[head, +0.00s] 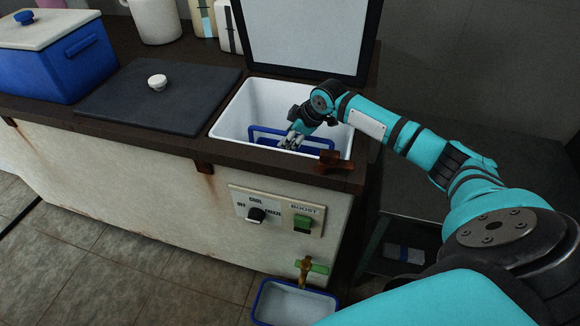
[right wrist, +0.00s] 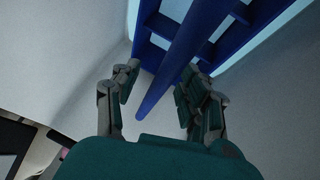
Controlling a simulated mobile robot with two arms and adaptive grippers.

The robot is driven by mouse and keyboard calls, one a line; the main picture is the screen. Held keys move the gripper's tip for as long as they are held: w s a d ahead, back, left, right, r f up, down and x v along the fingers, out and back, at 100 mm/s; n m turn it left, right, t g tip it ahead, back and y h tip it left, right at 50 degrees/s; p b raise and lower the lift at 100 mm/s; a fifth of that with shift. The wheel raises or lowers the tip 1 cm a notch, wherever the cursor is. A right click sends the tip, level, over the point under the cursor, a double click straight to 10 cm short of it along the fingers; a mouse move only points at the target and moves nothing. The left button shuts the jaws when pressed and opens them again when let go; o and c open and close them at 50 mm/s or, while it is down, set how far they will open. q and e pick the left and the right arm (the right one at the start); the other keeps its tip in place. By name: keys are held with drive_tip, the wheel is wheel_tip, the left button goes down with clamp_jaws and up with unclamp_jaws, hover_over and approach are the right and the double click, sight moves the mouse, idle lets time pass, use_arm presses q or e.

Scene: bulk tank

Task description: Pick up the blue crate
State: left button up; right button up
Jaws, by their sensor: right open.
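The blue crate (head: 262,129) sits inside the open white tank well (head: 232,112); only its upper blue bars show in the head view, and my arm covers part of it. In the right wrist view its slatted blue frame (right wrist: 235,12) fills the top, and one long blue bar (right wrist: 183,50) runs down between my fingers. My right gripper (head: 292,141) reaches down into the well at the crate. In the right wrist view the gripper (right wrist: 157,88) is open, with a finger on each side of the bar. Contact cannot be told. My left gripper is not in view.
A raised lid (head: 300,32) stands behind the well. A closed dark lid (head: 160,97) with a white knob lies to its left, beside a blue cooler (head: 62,65). A brown block (head: 335,161) sits on the front rim. A blue-rimmed basin (head: 293,303) stands below the tap (head: 305,268).

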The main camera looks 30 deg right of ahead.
idle(0.5)
drive_tip(key=shift+c, duration=0.3)
clamp_jaws()
